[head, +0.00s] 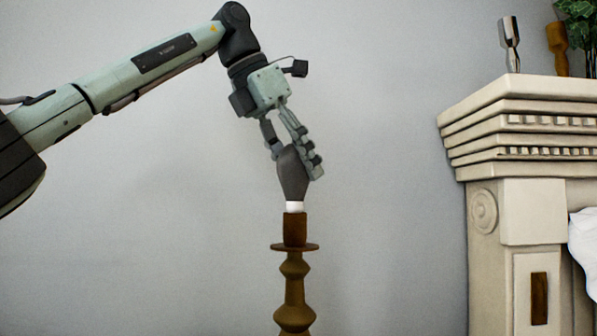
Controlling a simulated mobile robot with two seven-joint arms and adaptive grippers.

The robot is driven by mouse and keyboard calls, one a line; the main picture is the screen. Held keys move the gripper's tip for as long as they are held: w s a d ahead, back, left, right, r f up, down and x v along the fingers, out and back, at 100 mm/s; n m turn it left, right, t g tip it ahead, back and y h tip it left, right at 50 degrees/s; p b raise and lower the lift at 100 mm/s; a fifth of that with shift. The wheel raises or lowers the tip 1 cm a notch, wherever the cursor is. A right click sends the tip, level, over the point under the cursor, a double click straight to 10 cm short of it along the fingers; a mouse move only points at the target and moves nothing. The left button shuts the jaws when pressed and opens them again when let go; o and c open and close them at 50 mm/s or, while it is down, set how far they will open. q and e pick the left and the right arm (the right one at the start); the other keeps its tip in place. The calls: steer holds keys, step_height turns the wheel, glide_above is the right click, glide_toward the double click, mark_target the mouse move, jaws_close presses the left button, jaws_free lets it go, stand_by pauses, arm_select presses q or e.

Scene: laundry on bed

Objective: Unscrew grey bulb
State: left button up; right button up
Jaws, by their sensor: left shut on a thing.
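The grey bulb (293,176) stands upright, its white base (294,207) at the top of a brown lamp stand (294,262). My left gripper (297,160) comes down from above and is shut on the upper part of the bulb, a finger on either side of it. The fingers hide part of the bulb's top. Whether the base is still seated in the socket cannot be made out exactly; it sits right at the socket's top. My right gripper is not in view.
A cream mantelpiece (520,110) stands at the right, with a silver object (509,45), a brown object (558,48) and a green plant (580,22) on top. A white cloth-like thing (583,245) shows at the right edge. The grey wall around the lamp is clear.

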arm_select(q)
steer(key=o, duration=1.2)
steer(key=shift+o, duration=0.2)
steer(key=shift+a+r, duration=0.1)
steer(key=shift+r, duration=0.05)
steer(key=v, duration=0.7)
steer(key=shift+s+r, duration=0.2)
steer(key=shift+r, duration=0.1)
